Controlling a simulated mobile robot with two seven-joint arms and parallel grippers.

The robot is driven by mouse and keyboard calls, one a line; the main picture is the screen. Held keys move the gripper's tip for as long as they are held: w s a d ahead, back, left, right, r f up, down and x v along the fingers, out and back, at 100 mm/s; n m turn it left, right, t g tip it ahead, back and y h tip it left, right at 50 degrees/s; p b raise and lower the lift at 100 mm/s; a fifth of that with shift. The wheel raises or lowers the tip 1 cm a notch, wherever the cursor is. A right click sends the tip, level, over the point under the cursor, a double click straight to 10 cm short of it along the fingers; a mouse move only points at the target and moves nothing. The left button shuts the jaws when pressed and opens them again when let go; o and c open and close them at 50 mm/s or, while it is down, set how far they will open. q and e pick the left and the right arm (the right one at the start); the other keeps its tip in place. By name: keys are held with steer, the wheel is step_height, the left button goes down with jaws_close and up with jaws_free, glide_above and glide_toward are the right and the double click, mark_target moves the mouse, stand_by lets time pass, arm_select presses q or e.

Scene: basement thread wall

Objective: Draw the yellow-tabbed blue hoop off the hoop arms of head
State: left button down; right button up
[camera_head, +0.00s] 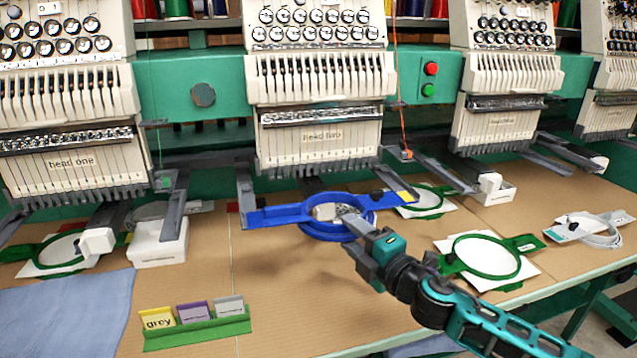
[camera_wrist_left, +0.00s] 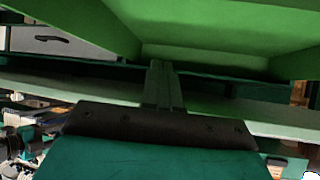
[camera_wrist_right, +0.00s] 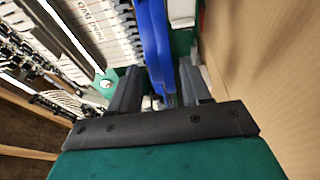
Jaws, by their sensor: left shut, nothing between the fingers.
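The blue hoop (camera_head: 345,230) lies level under head two (camera_head: 320,140), its side brackets at the two grey hoop arms (camera_head: 246,193). A yellow tab (camera_head: 404,197) is at its right end. Pale cloth is partly visible inside the ring. My right gripper (camera_head: 358,238) is at the hoop's front rim. In the right wrist view the blue hoop (camera_wrist_right: 156,45) shows between the spread fingers of the right gripper (camera_wrist_right: 158,85); contact cannot be told. My left gripper (camera_wrist_left: 163,85) is shut and empty below a green surface, and is absent from the head view.
Green hoops (camera_head: 486,257) on white cloth lie right of the blue hoop, and another green hoop (camera_head: 62,250) lies at left. A green card holder (camera_head: 198,328) stands in front, beside blue cloth (camera_head: 65,315). The tabletop (camera_head: 290,285) before the blue hoop is clear.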

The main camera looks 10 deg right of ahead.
steer(key=shift+o, duration=0.8)
steer(key=shift+s+d+f, duration=0.15)
steer(key=shift+s, duration=0.35)
arm_select(q)
step_height(320, 180, down, 2)
steer(key=shift+f+b, duration=0.15)
steer(key=shift+b, duration=0.95)
arm_select(e)
steer(key=v, duration=1.2)
arm_select(q)
steer(key=shift+r+p, duration=0.6)
arm_select(e)
steer(key=s+a+f+m+g+h, duration=0.2)
steer(key=s+f+m, duration=0.4)
steer(key=f+m, duration=0.3)
steer(key=s+a+f+m+g+h, duration=0.1)
steer(key=s+a+f+m+g, duration=0.3)
steer(key=f, duration=1.1)
steer(key=s+m, duration=0.3)
steer(key=m, duration=0.3)
steer(key=shift+f+h, duration=0.4)
steer(key=shift+a, duration=0.1)
steer(key=shift+c, duration=0.3)
